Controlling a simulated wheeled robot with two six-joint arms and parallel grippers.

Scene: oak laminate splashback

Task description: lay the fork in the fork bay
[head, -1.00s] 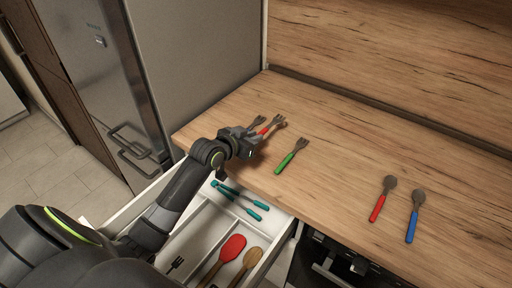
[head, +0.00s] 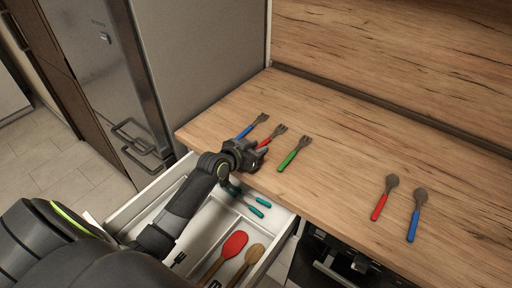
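Three forks lie in a row at the counter's left end in the head view: blue-handled (head: 246,132), red-handled (head: 270,138) and green-handled (head: 290,157). My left gripper (head: 260,156) is at the counter's front edge, beside the red fork and left of the green one. It covers the end of the red handle; whether its fingers are shut on that handle cannot be made out. The open drawer (head: 286,224) below has divided bays; a dark fork-shaped mark (head: 179,258) shows in one. My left arm hides part of the drawer. My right gripper is not in view.
The drawer holds teal-handled utensils (head: 250,201), a red spoon (head: 235,243) and a wooden spoon (head: 254,254). A red-handled spoon (head: 380,206) and a blue-handled spoon (head: 413,227) lie on the right of the counter. The counter between is clear. A steel fridge (head: 205,70) stands left.

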